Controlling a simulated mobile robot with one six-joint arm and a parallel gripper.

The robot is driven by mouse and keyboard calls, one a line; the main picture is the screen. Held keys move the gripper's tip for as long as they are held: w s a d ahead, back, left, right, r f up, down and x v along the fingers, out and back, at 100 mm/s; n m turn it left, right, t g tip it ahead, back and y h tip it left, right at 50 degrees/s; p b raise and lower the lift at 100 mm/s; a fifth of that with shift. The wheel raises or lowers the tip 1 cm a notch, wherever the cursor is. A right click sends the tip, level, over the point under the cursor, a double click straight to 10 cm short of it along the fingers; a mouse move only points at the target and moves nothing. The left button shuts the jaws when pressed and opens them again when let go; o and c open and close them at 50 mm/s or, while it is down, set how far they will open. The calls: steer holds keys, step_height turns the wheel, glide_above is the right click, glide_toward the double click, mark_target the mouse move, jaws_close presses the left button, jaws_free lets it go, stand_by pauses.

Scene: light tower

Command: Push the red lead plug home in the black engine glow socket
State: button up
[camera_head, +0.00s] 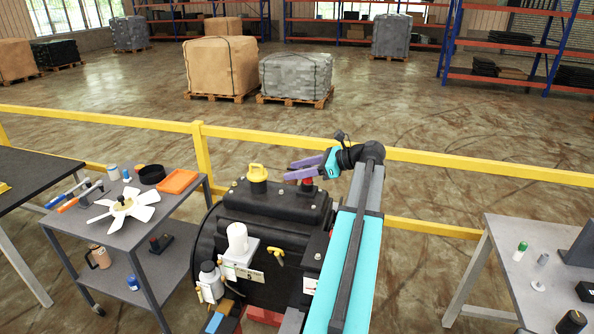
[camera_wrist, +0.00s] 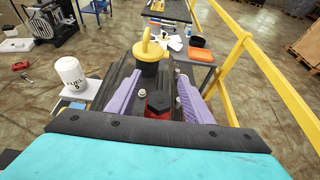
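The red lead plug (camera_wrist: 159,104) stands on top of the black engine (camera_head: 262,205). In the head view the red plug (camera_head: 307,181) shows only as a small patch under my gripper (camera_head: 289,170). In the wrist view my gripper (camera_wrist: 160,77) is open, with one purple finger on each side of the plug and a gap visible on both sides. The glow socket is hidden beneath the plug, and I cannot tell how deep the plug sits.
A yellow cap (camera_head: 257,174) stands on the engine near my fingertips. A white fuel container (camera_head: 237,238) sits at the engine's front. A cart (camera_head: 143,225) with a fan stands left, a grey table (camera_head: 540,242) right. A yellow railing (camera_head: 430,162) runs behind.

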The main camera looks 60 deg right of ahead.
steer(key=shift+s, duration=0.1)
steer(key=b+v, duration=0.5)
steer(key=v, duration=0.8)
steer(key=shift+s+r, duration=0.2)
steer(key=shift+s, duration=0.05)
stand_by(0.4)
